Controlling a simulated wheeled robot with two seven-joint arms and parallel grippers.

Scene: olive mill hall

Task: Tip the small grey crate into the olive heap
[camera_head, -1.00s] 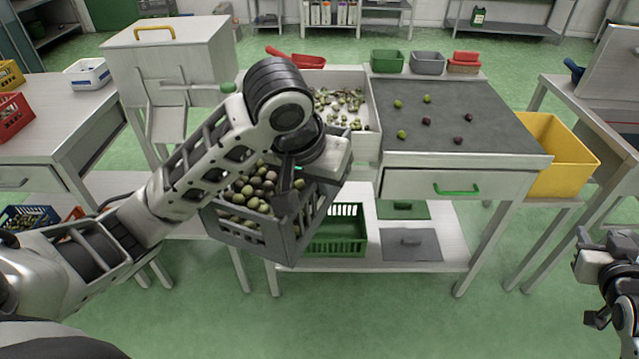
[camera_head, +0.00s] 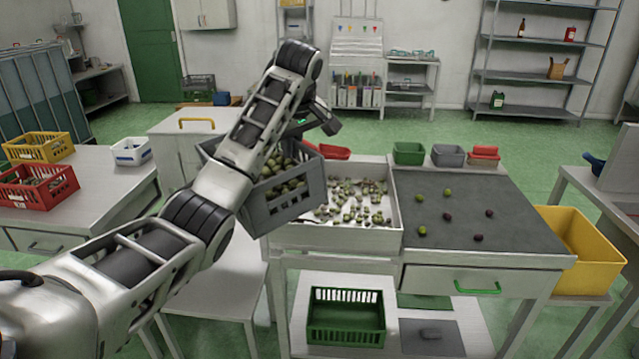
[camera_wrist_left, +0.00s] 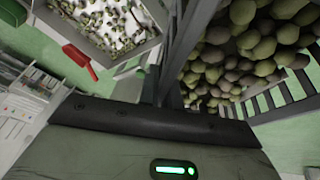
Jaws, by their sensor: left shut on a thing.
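The grey slatted crate (camera_head: 291,212), full of green and dark olives (camera_head: 285,186), hangs from my left gripper (camera_head: 311,142). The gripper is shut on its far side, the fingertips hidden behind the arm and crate. The crate is in the air at the left end of the white sorting tray (camera_head: 335,238), its right corner reaching over the tray's edge; it looks turned and slightly tilted. Loose olives (camera_head: 355,202) lie spread in the tray. In the left wrist view the crate's slats (camera_wrist_left: 268,103) and olives (camera_wrist_left: 235,62) fill the right, the tray (camera_wrist_left: 148,45) upper left. My right gripper is out of view.
Right of the tray is a dark sorting surface (camera_head: 460,232) with several olives. Green, grey and red small tubs (camera_head: 448,155) stand behind it. A yellow bin (camera_head: 580,250) is at right. A metal cabinet (camera_head: 180,140) stands behind the crate; a green basket (camera_head: 346,318) sits below.

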